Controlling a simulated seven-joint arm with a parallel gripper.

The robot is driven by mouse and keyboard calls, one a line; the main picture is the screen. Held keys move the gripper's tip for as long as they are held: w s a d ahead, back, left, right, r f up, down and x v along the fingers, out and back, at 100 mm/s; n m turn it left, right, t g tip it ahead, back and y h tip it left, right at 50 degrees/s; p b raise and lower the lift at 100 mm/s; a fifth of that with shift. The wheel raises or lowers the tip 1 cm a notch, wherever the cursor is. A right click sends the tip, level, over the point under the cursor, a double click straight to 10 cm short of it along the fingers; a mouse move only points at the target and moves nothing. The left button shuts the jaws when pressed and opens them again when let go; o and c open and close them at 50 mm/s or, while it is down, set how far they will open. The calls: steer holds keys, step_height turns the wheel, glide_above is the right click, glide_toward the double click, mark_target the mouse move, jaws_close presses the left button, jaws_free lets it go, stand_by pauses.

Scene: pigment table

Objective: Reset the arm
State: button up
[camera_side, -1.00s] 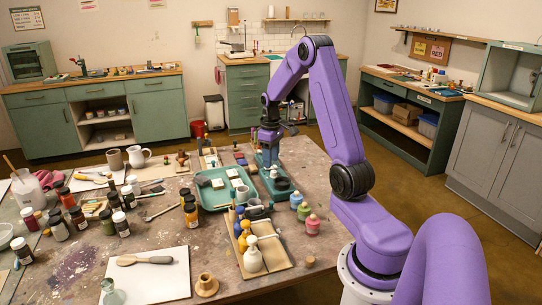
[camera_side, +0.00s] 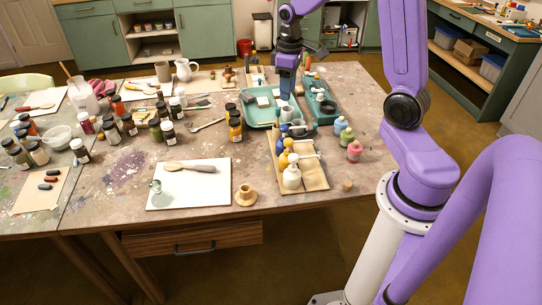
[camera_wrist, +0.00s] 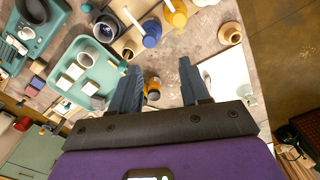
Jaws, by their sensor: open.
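My gripper (camera_side: 287,92) points down above the back right part of the teal tray (camera_side: 257,124) in the side view. In the wrist view my gripper (camera_wrist: 158,82) shows two dark blue fingers spread apart with nothing held between them. An orange-banded jar (camera_wrist: 153,91) shows on the table in the gap, below the fingers. The teal tray with pale blocks also shows in the wrist view (camera_wrist: 103,72), left of the fingers. My purple arm reaches over the right side of the table.
The paint-stained table (camera_side: 110,185) is crowded with several dark-lidded jars. A wooden tray of bottles (camera_side: 314,178) stands near the front, with pink (camera_side: 354,152) and green bottles beside it. A white jug (camera_side: 186,70) stands at the back.

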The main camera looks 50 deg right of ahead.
steer(key=s+a+r+n, duration=0.1)
steer(key=s+a+n, duration=0.1)
steer(key=s+a, duration=0.35)
steer(key=s+a+r+n, duration=0.1)
steer(key=s+a+n, duration=0.15)
steer(key=a, duration=0.55)
steer(key=s+a+n, duration=0.2)
steer(key=s, duration=0.6)
steer(key=s+a+r+n, duration=0.1)
steer(key=s+a+n, duration=0.1)
steer(key=s, duration=0.6)
steer(key=shift+s+a, duration=0.2)
steer(key=shift+s, duration=0.05)
